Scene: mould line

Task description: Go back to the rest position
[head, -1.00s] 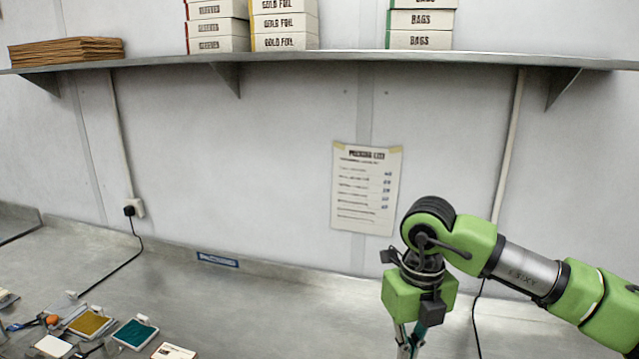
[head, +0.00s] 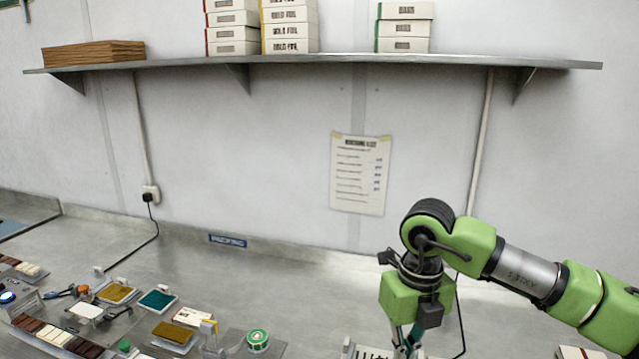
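My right arm comes in from the right in the head view, with its green and black wrist bent downward. My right gripper (head: 408,343) points down over the steel worktop (head: 290,285), near the picture's bottom edge. Only its upper finger parts show, and the fingertips are cut off or blurred, so I cannot tell whether it is open or shut. A pale, dark-marked thing (head: 362,351) lies just below and left of it; contact cannot be judged. My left arm and gripper are out of view.
A shelf (head: 330,62) with boxes spans the wall above. The middle worktop is clear.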

